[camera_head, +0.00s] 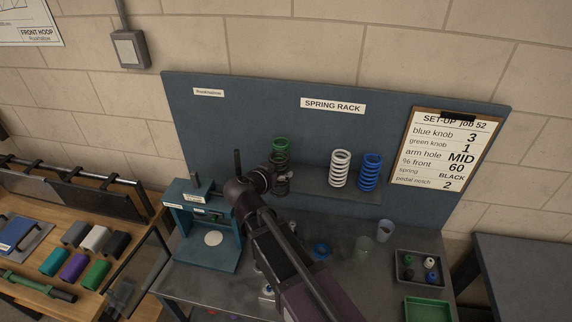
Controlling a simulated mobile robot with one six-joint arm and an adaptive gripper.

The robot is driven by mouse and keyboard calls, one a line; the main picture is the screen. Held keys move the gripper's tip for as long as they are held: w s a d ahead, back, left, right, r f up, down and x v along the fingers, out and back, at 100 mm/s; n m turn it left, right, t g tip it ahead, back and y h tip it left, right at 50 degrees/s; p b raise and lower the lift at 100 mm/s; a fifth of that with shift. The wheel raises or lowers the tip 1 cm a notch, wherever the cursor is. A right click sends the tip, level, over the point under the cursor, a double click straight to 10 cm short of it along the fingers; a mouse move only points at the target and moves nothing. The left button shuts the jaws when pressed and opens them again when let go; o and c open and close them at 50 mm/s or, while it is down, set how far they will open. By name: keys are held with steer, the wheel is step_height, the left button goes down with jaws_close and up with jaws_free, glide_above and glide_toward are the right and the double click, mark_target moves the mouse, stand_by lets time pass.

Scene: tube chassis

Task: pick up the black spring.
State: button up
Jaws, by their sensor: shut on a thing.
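The black spring (279,164) is upright in front of the left end of the grey rack shelf, at my gripper. My gripper (282,177) is shut on it, reaching in from the left of the shelf; the fingers are small and dark, and the exact contact is hard to see. A green spring (281,145) shows just behind and above the black one and is partly hidden by it. A white spring (340,169) and a blue spring (370,172) stand upright on the shelf to the right, apart from my gripper.
The spring rack's blue-grey back panel (240,125) rises close behind. A teal press-like fixture (208,255) stands left of my arm.

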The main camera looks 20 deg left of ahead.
steer(key=shift+s+a, duration=0.15)
steer(key=shift+s, duration=0.35)
